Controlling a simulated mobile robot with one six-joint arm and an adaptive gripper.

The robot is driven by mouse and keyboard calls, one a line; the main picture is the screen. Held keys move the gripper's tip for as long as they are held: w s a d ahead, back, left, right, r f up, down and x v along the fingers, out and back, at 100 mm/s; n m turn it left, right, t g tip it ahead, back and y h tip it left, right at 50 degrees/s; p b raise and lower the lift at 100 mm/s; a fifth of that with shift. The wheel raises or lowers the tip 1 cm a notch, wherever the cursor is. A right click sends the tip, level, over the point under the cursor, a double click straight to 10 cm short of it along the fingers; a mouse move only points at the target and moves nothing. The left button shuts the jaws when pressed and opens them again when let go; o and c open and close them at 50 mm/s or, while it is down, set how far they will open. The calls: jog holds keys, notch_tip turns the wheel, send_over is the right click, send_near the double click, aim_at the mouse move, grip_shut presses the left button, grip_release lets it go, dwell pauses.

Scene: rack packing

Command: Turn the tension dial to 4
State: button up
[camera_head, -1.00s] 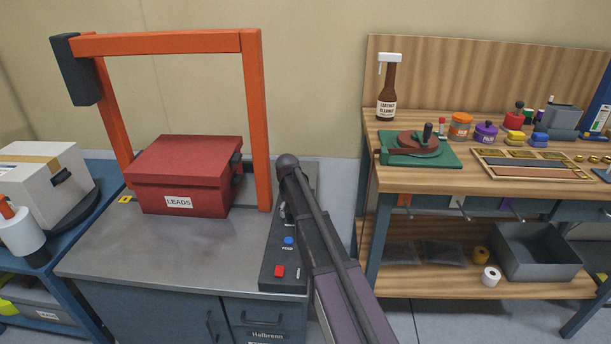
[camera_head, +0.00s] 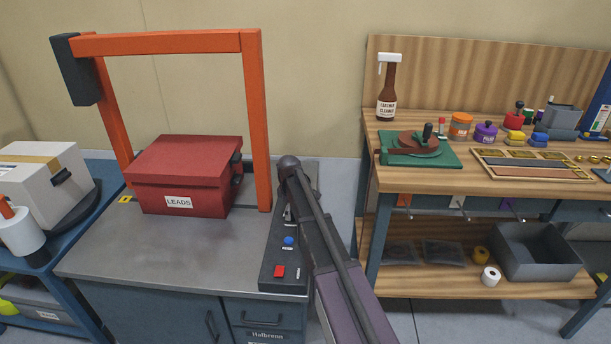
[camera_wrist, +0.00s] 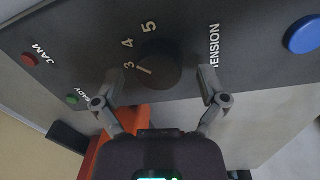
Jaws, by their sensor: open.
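The tension dial (camera_wrist: 158,69) is a round black knob on a dark control panel (camera_wrist: 210,25), seen in the wrist view. Its white pointer line is at the 3; the numbers 4 and 5 follow around its edge. My gripper (camera_wrist: 160,101) is open, its two fingers apart on either side of the dial's lower part, with nothing between the tips. I cannot tell whether the tips touch the panel. In the head view my arm hides the gripper and the dial.
The panel has a blue button (camera_wrist: 303,35), a red JAM light (camera_wrist: 29,60) and a green light (camera_wrist: 72,99). An orange arch (camera_head: 257,120) stands beside the panel. A red LEADS box (camera_head: 185,178) sits under it. A wooden workbench (camera_head: 480,185) is at the right.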

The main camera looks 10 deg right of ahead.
jog(key=shift+r+p, duration=7)
jog(key=shift+r, duration=0.05)
jog(key=s+r+m+p, duration=0.3)
jog(key=s+r+p, duration=0.3)
jog(key=s, duration=0.3)
jog(key=s+r+m+p, duration=0.4)
jog(key=s+r+p, duration=0.2)
jog(key=s, duration=0.3)
jog(key=shift+s+r+m+p, duration=0.3)
jog(key=shift+s+p, duration=0.05)
jog(key=shift+s, duration=0.05)
jog(key=shift+d, duration=0.1)
jog(key=s+m, duration=0.4)
jog(key=s, duration=0.6)
jog(key=shift+s+d+g, duration=0.15)
jog(key=shift+s+g, duration=0.05)
jog(key=shift+g, duration=0.1)
jog(key=c, duration=0.5)
